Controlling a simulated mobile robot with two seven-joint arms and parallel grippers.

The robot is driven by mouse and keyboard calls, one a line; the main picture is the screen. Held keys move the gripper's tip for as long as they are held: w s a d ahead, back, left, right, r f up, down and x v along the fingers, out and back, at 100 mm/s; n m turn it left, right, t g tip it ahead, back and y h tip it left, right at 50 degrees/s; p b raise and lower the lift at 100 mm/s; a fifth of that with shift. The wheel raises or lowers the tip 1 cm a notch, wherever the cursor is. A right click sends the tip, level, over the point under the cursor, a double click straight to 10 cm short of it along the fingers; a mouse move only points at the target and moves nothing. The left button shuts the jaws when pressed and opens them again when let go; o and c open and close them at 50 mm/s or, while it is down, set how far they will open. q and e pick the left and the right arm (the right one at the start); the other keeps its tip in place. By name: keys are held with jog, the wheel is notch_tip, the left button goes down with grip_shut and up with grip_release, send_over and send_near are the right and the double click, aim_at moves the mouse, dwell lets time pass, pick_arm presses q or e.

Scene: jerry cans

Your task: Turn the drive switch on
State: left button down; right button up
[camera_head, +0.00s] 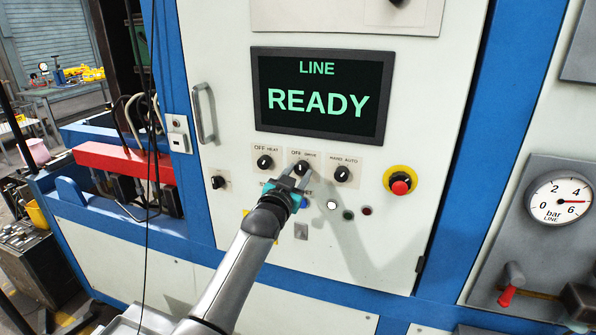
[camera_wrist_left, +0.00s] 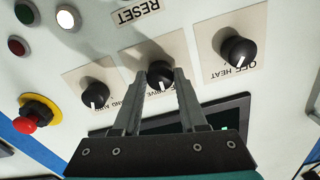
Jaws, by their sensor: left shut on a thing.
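The drive switch (camera_head: 301,167) is a black rotary knob on a cream plate, in the middle of a row of three knobs under the screen. My left gripper (camera_head: 297,173) reaches up to it from below. In the left wrist view, the two grey fingers of the gripper (camera_wrist_left: 160,82) are shut on the drive switch (camera_wrist_left: 159,71), one on each side. The fingers partly cover its plate, and I cannot clearly read where its white mark points. My right gripper is not in view.
The heat knob (camera_head: 264,162) and the hand/auto knob (camera_head: 342,174) flank the drive switch closely. A red emergency button (camera_head: 400,187) on yellow is to the right. The screen (camera_head: 320,94) reads LINE READY. A door handle (camera_head: 204,113) stands out at the left.

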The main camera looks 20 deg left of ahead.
pick_arm(q)
jog(key=m+p, duration=0.1)
jog(key=m, duration=0.4)
jog(key=shift+a, duration=0.1)
jog(key=shift+m, duration=0.3)
dwell(0.4)
jog(key=shift+c, duration=2.2)
grip_release()
jog(key=shift+s, duration=0.15)
jog(key=s, duration=1.5)
jog(key=shift+a+b, duration=0.25)
jog(key=shift+b, duration=0.2)
jog(key=shift+f, duration=0.1)
